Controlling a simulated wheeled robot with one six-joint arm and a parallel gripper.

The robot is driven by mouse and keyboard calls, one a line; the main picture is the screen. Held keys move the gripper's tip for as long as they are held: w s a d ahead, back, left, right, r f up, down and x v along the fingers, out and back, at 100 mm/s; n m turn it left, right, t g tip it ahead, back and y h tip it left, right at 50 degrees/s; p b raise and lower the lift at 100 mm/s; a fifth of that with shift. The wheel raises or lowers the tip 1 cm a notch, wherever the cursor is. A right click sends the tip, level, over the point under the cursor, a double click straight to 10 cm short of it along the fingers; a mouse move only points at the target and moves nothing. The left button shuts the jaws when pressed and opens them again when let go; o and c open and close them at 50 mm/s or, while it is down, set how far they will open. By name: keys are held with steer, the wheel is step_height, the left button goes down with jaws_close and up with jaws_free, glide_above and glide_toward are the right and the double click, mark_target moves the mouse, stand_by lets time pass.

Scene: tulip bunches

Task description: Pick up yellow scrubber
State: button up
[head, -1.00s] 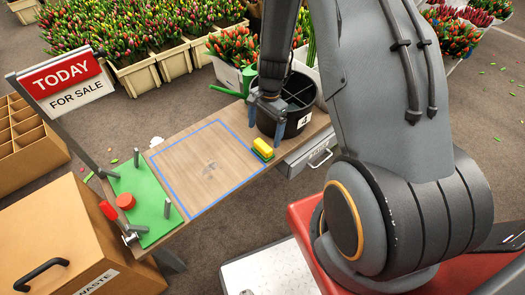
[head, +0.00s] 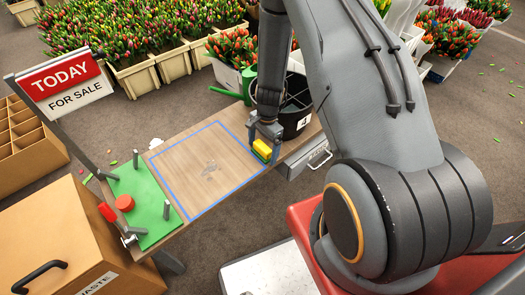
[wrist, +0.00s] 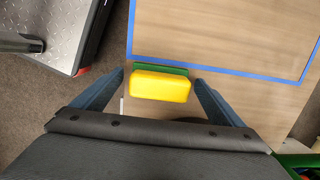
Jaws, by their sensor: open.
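The yellow scrubber (head: 263,147) has a yellow block with a green layer along one side. It sits on the wooden table just outside the blue outlined square, near the table's front edge. In the wrist view the scrubber (wrist: 160,86) lies between the two blue-grey fingers. My gripper (head: 265,145) is open around it in the head view; the wrist view shows my gripper (wrist: 160,92) with gaps on both sides of the scrubber. Neither finger visibly touches it.
A black bucket (head: 296,118) marked 4 stands right behind my gripper. A green watering can (head: 248,85) is behind it. A green board (head: 140,205) with grey pegs and red pieces is at the table's left. The blue outlined square (head: 205,165) is clear.

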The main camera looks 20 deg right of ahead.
mark_target(263, 146)
steer(key=c, duration=1.3)
steer(key=shift+o, duration=0.2)
steer(key=shift+r, duration=0.1)
steer(key=shift+r, duration=4.95)
